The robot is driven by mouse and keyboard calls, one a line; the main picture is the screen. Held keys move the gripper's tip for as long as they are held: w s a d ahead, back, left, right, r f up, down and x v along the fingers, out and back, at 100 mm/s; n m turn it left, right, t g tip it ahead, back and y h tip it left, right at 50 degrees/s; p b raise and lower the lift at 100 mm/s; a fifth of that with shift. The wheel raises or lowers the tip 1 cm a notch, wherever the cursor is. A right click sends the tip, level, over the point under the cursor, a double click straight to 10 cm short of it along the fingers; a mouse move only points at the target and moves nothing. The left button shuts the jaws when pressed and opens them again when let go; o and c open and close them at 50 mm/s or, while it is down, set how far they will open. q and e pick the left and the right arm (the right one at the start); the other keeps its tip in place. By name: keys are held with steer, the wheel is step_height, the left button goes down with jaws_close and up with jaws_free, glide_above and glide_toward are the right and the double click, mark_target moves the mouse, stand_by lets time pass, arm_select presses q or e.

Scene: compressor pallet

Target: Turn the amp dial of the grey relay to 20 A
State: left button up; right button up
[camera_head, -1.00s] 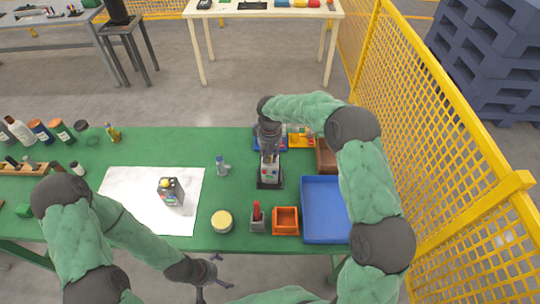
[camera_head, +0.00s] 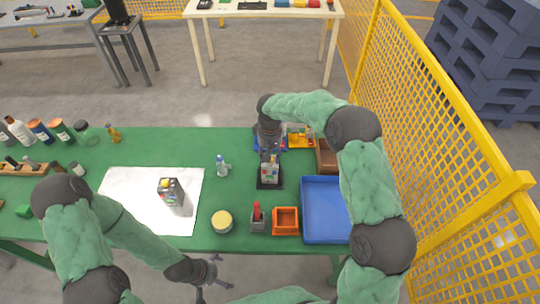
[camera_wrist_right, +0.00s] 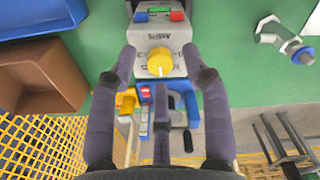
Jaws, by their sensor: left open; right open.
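The grey relay (camera_head: 269,174) stands on a black base on the green table, right of the white sheet. In the right wrist view, the relay (camera_wrist_right: 160,35) shows a yellow dial (camera_wrist_right: 160,62), AMPS lettering upside down, and blue, green and red parts. A pale mark lies on the dial's lower side; its scale value is too small to read. My right gripper (camera_wrist_right: 160,78) is open, its fingers spread on either side of the dial, apart from it. My left gripper (camera_head: 216,272) is open and empty beyond the table's front edge.
A second grey device (camera_head: 171,191) stands on the white sheet (camera_head: 125,205). A blue tray (camera_head: 325,215), an orange bin (camera_head: 286,221), a grey holder with a red item (camera_head: 258,220) and a yellow-topped tin (camera_head: 222,222) stand near the front. A yellow fence (camera_head: 450,150) borders the right.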

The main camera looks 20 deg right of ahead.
step_height(320, 180, up, 11)
steer(key=shift+r, duration=0.2)
arm_select(q)
steer(key=shift+r, duration=0.15)
stand_by(0.3)
